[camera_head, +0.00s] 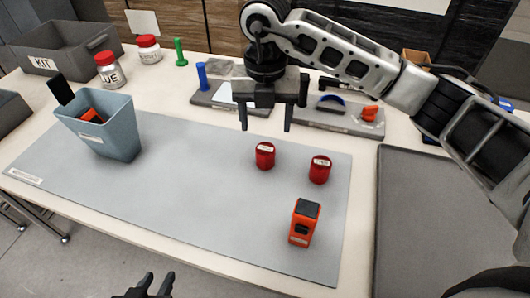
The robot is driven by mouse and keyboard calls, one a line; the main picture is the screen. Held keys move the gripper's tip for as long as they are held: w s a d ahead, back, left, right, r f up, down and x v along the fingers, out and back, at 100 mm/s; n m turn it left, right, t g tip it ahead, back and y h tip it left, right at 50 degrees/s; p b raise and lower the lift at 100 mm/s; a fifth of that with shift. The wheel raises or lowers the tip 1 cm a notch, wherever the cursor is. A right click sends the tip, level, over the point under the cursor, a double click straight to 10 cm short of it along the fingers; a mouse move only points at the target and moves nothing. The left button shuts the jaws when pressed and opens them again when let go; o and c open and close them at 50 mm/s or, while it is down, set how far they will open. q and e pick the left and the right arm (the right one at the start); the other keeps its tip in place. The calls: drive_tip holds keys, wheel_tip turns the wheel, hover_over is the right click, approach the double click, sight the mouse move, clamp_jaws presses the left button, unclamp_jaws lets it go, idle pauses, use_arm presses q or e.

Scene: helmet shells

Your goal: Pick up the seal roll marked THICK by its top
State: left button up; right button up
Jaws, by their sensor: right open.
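Two red seal rolls stand upright on the grey mat (200,190). The left roll (265,158) and the right roll (319,173) each carry a small pale label near the top. The print is too small to tell surely which is marked THICK. My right gripper (266,125) is open and empty, pointing down, above and behind the left roll, with its fingers apart and clear of both rolls. My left gripper (157,283) shows at the bottom edge, its two fingers apart with nothing between them, far from the rolls.
An orange and black device (304,224) stands in front of the rolls. A blue-grey bin (112,140) stands at the mat's left. Grey fixture trays (228,104) lie behind, near the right gripper. Red-lidded jars (109,73) and a KIT crate (60,60) are at back left. The mat's middle is clear.

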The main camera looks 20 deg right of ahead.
sight(265, 149)
wheel_tip(265, 149, down, 9)
drive_tip(key=shift+w+f+p, duration=0.15)
drive_tip(key=shift+p, duration=0.35)
drive_tip(key=shift+c, duration=0.3)
drive_tip(key=c, duration=1)
